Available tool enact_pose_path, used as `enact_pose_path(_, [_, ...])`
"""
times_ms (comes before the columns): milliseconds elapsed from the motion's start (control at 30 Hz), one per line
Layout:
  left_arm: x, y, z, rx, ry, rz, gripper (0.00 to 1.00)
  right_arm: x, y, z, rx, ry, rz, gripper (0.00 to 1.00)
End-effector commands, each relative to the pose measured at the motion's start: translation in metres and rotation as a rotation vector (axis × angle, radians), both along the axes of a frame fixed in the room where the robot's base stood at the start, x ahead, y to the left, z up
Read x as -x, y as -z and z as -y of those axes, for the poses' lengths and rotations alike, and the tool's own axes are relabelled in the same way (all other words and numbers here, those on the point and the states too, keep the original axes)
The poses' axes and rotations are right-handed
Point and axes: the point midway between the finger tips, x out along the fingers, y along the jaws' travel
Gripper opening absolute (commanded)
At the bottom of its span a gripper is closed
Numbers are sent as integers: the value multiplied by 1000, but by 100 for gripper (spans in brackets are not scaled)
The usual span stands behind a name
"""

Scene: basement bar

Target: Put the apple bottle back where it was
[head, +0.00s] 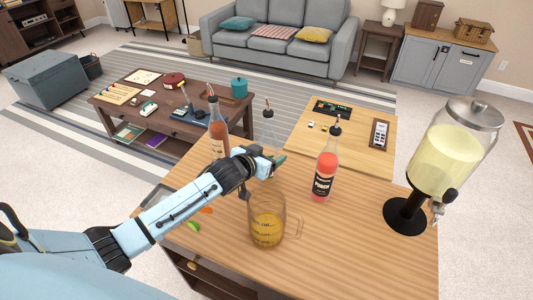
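A clear bottle with a dark pour spout (268,118) stands upright at the far side of the wooden counter. A bit of green shows low on it, and I take it for the apple bottle, though its label is mostly hidden. My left gripper (266,165) reaches in from the left and is at this bottle's lower part, covering it. I cannot tell whether its fingers are closed on the glass. An amber bottle with a spout (217,133) stands to the left behind my wrist. A red bottle with a dark label (324,174) stands to the right. My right gripper is out of view.
A glass measuring jug (267,222) with yellow liquid stands in front of the gripper. A drink dispenser (445,150) stands at the right. Small green and orange pieces (193,226) lie near my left forearm. The counter's front right (360,255) is clear.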

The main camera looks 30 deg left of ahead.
Motion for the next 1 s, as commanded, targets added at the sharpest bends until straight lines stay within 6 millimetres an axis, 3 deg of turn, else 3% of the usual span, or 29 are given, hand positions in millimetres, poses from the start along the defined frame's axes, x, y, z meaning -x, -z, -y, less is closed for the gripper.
enact_pose_path(267, [3,-4,-1,0,0,-1,75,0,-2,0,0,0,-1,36])
enact_pose_path(800, [90,-41,-9,0,0,-2,75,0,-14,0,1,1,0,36])
enact_pose_path(1000, [107,-49,-11,0,-1,0,75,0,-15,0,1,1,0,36])
